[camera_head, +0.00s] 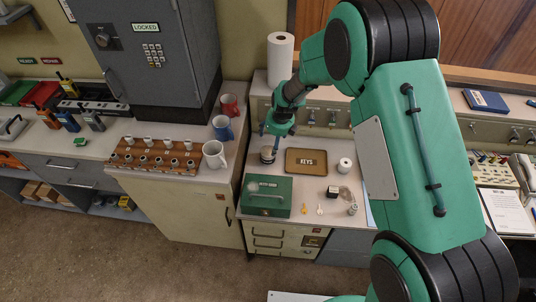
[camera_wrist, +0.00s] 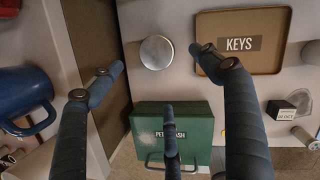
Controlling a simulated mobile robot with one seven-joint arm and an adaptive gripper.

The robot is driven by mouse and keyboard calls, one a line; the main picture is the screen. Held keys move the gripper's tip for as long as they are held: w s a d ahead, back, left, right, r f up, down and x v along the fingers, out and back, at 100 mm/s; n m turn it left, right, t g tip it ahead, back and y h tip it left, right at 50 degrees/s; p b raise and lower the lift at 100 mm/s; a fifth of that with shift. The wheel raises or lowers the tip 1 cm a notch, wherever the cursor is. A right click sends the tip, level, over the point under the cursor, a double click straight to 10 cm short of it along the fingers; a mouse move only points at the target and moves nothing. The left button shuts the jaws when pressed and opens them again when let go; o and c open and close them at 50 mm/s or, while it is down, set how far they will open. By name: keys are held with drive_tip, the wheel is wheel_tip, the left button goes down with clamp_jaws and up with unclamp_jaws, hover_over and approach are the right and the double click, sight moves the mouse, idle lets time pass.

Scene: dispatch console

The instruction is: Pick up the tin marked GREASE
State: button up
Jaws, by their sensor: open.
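A small round tin with a silver lid (camera_wrist: 156,52) stands on the counter, and I see it from above in the wrist view. No marking on it is readable from here. It also shows in the head view (camera_head: 267,156), just under my gripper (camera_head: 274,138). In the wrist view my gripper (camera_wrist: 157,72) has its dark fingers spread wide, with the lid between and just beyond the tips. The gripper is open and empty, above the tin. I cannot tell the exact height gap.
A brown KEYS tray (camera_head: 306,162) lies right of the tin. A green petty cash box (camera_head: 267,196) is in front. Blue (camera_head: 222,128) and white mugs (camera_head: 214,154) stand on the cabinet to the left. A paper roll (camera_head: 280,60) stands behind.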

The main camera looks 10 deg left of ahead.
sight(269, 152)
drive_tip(key=shift+a+f, duration=0.25)
drive_tip(key=shift+f, duration=0.4)
drive_tip(key=shift+w+f, duration=0.1)
drive_tip(key=shift+f, duration=0.05)
drive_tip(key=shift+b+x, duration=0.6)
drive_tip(key=shift+x, duration=3.5)
drive_tip(key=shift+f, duration=0.15)
drive_tip(key=shift+b+x, duration=0.6)
drive_tip(key=shift+x, duration=1.9)
drive_tip(key=shift+a, duration=0.1)
drive_tip(key=c, duration=1.4)
